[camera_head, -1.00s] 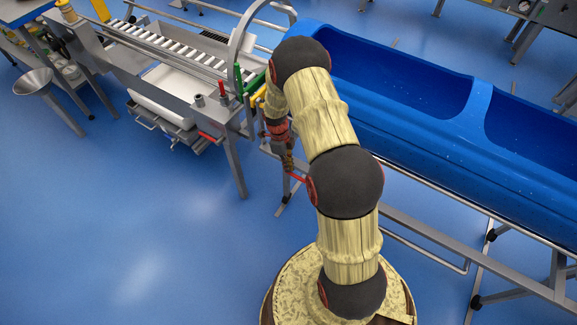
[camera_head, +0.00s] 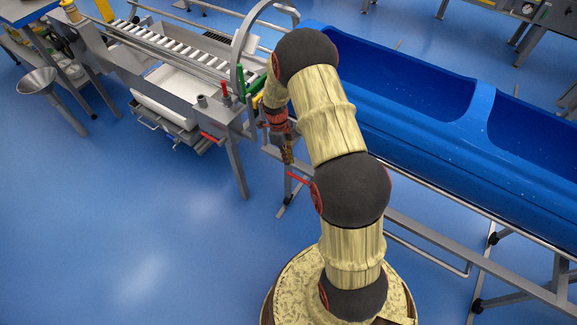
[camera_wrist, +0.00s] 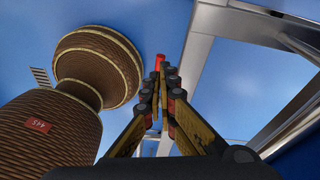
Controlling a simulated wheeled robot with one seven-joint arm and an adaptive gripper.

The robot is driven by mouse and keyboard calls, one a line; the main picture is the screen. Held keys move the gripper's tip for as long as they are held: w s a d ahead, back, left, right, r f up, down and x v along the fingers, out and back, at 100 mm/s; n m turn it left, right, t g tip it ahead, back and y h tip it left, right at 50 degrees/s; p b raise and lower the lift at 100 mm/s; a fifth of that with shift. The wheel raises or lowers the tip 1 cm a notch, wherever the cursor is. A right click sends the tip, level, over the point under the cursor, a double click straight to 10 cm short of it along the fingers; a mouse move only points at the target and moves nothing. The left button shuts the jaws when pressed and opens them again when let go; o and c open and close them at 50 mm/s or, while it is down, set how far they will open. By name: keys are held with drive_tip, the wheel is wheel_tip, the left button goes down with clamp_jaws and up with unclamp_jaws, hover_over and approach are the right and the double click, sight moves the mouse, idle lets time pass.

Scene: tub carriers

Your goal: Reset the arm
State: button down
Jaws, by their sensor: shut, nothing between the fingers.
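My gripper (camera_head: 288,155) hangs below the bent arm in the head view, over blue floor near the steel stand. In the wrist view my gripper (camera_wrist: 160,68) has its two fingers together at their tips with nothing between them. A red tip shows just past them, against the blue floor. My arm folds up over my round base and partly hides the stand behind it. No object is held.
A blue double tub (camera_head: 420,103) on a steel frame (camera_head: 425,247) fills the right side. A steel roller machine (camera_head: 180,85) with red and green handles stands at the upper left. A metal funnel (camera_head: 37,80) is further left. The floor (camera_head: 130,230) at lower left is clear.

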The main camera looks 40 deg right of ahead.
drive_tip(key=v, duration=0.6)
drive_tip(key=shift+r, duration=0.35)
drive_tip(key=shift+w, duration=0.1)
drive_tip(key=s+a+r+n+t+p, duration=0.1)
drive_tip(key=s+a+r+n, duration=0.5)
drive_tip(key=r, duration=0.6)
drive_tip(key=s+a+r+n+t, duration=0.4)
drive_tip(key=s+a+r+n, duration=0.2)
drive_tip(key=s+r+n, duration=0.4)
drive_tip(key=s+a+r+n+t+p, duration=0.1)
drive_tip(key=s+a+r+n+t, duration=0.2)
drive_tip(key=r+n, duration=1)
drive_tip(key=s+a+r, duration=0.2)
drive_tip(key=s+a, duration=0.1)
drive_tip(key=s, duration=0.2)
drive_tip(key=shift+s+a+r+p, duration=0.2)
drive_tip(key=shift+s+a+p, duration=0.1)
drive_tip(key=shift+a+p, duration=0.05)
